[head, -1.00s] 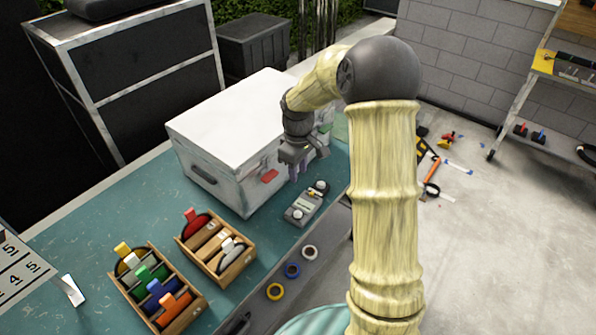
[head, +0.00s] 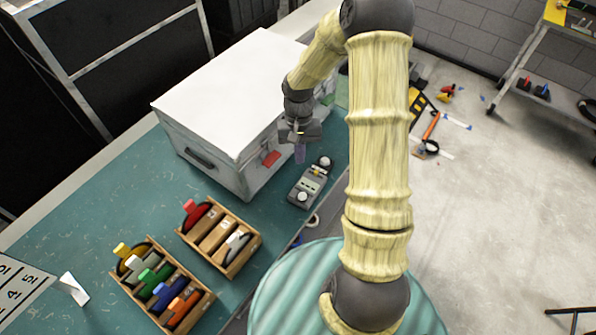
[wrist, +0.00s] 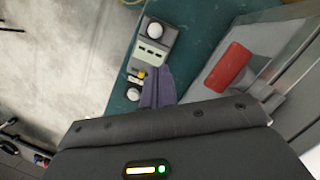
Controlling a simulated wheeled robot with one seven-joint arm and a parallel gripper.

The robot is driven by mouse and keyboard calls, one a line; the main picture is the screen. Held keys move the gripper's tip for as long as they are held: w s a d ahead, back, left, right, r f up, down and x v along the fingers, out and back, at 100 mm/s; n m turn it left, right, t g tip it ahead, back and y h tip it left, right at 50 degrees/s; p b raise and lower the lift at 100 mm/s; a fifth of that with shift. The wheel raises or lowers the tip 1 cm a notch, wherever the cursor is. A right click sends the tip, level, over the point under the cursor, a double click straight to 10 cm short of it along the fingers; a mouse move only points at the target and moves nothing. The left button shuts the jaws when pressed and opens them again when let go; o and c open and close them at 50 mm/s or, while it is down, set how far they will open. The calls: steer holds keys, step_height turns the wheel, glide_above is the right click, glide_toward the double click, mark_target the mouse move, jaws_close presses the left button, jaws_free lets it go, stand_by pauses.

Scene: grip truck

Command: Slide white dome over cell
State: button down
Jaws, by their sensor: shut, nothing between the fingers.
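A grey handheld meter (head: 309,184) lies on the teal bench top beside the white case. It carries a white dome (head: 302,196) at its near end. A second white round part (head: 325,161) sits at its far end beside a small yellow tab (head: 317,171). Which one covers the cell is too small to tell. The wrist view shows the meter (wrist: 151,53), the near white dome (wrist: 155,30), the far white part (wrist: 134,94) and the yellow tab (wrist: 141,73). My gripper (head: 300,158) is shut and empty, its purple fingers (wrist: 158,88) pointing down close beside the meter's far end.
The white case (head: 225,105) with a red latch (head: 270,159) stands close left of my gripper. Two wooden trays (head: 222,240) (head: 163,290) of coloured-handled items lie nearer. The bench edge is just right of the meter. Bare teal bench (head: 90,215) lies left of the trays.

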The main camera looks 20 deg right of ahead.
steer(key=shift+s, duration=0.6)
steer(key=p, duration=0.3)
glide_toward(301, 189)
steer(key=x, duration=0.3)
steer(key=s+x, duration=0.1)
steer(key=x, duration=0.1)
steer(key=shift+s+f, duration=0.15)
steer(key=shift+f, duration=0.05)
steer(key=shift+a, duration=0.1)
